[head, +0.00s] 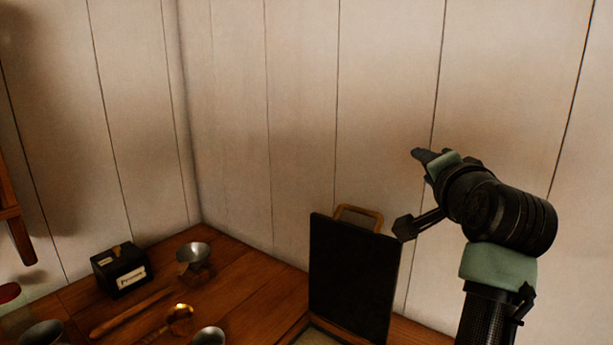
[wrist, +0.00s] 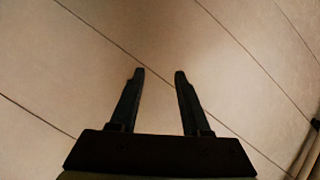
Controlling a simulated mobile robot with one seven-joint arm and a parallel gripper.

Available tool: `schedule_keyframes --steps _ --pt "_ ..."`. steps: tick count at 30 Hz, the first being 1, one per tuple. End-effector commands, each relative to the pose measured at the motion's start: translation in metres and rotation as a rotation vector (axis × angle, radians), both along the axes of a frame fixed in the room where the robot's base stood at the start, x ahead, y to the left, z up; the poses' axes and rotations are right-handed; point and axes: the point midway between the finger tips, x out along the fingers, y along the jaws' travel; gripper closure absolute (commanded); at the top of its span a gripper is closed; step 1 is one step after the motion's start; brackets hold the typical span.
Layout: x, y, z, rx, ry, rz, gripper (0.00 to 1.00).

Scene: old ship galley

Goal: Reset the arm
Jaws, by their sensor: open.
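My gripper (head: 408,190) is raised at the right of the head view, in front of the pale plank wall (head: 300,100). Its end points left, above and to the right of a dark upright board. In the wrist view my gripper (wrist: 159,75) shows two dark fingers standing apart with nothing between them. Only the plank wall shows behind them.
The dark board (head: 352,275) with a brass handle (head: 358,213) stands upright on the wooden counter (head: 245,300). A black labelled box (head: 120,270), a metal cup (head: 194,253), a brass ladle (head: 180,317) and a wooden stick (head: 130,313) are at the left. The air around my gripper is clear.

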Motion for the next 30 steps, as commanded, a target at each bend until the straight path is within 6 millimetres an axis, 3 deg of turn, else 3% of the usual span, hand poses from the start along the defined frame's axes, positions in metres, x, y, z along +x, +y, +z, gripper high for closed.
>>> schedule_keyframes --steps 1,5,8,12,18,22,30 --pt "-0.010 0.019 0.016 -0.107 -0.065 -0.001 0.53" --pt "-0.046 0.063 0.062 -0.375 -0.240 -0.025 0.53" --pt "-0.086 0.100 0.097 -0.565 -0.380 -0.060 0.53" --pt "-0.156 0.146 0.139 -0.790 -0.576 -0.136 0.53" --pt "-0.240 0.184 0.173 -0.975 -0.768 -0.251 0.53" --pt "-0.265 0.191 0.181 -1.017 -0.816 -0.291 0.53" --pt "-0.269 0.192 0.182 -1.024 -0.824 -0.298 0.53"
